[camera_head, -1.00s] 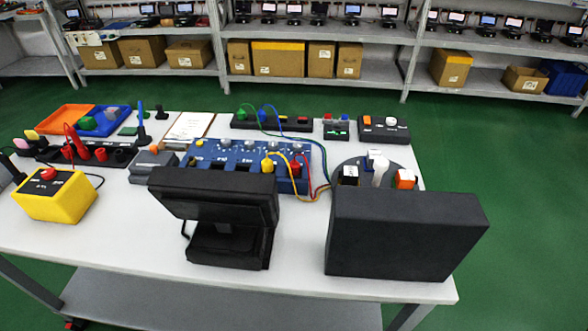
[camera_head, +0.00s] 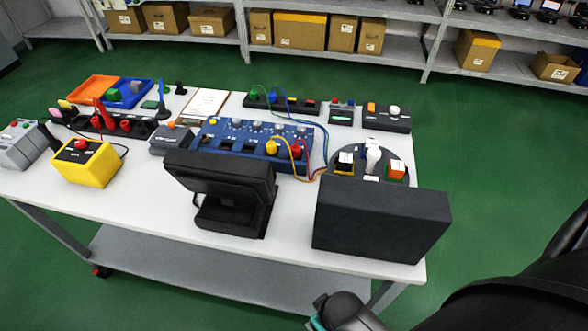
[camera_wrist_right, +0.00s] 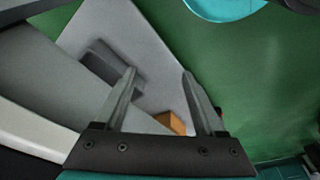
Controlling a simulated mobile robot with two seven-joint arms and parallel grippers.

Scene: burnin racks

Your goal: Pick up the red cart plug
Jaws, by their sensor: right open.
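Red plugs stand in a black strip at the table's left, among them a tall red one (camera_head: 100,112). Another red plug (camera_head: 297,151), with a red wire beside it, sits at the right end of the blue board (camera_head: 228,158), next to a yellow plug (camera_head: 271,147). I cannot tell which is the cart plug. My right gripper (camera_wrist_right: 158,73) is open and empty in the right wrist view, with grey surfaces, green floor and an orange block beyond it. Its fingers do not show in the head view, and it is apart from the red plugs. My left gripper is out of view.
A dark box (camera_head: 380,228) and a black stand (camera_head: 220,180) are at the table's front. Behind the box is a round dark plate (camera_head: 405,178) with blocks. A yellow box (camera_head: 88,168) stands at left. Shelves line the back; green floor lies open at right.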

